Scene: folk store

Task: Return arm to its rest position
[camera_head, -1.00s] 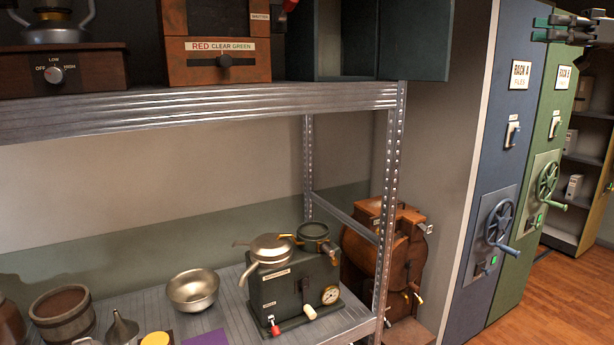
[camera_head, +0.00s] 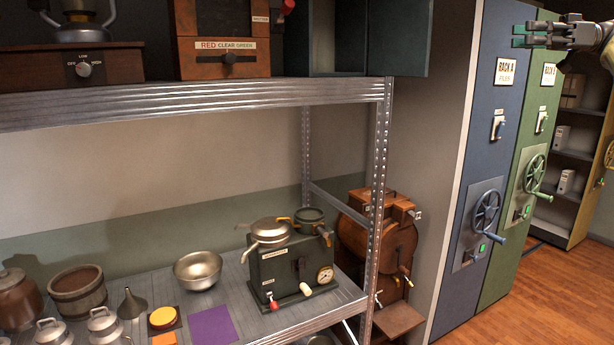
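My gripper (camera_head: 522,35) is at the top right of the head view, at the end of my arm, which comes in from the right edge. Its two teal-tipped fingers point left with a gap between them, and nothing is seen held. It is in front of the upper part of the blue rack (camera_head: 478,130) and the green rack (camera_head: 530,135). Most of the arm is out of the picture.
A metal shelf (camera_head: 200,105) fills the left, holding a dark green machine (camera_head: 285,270), a metal bowl (camera_head: 198,270) and several pots. A wooden machine (camera_head: 375,240) stands behind its post. Wooden floor (camera_head: 525,305) at lower right is clear.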

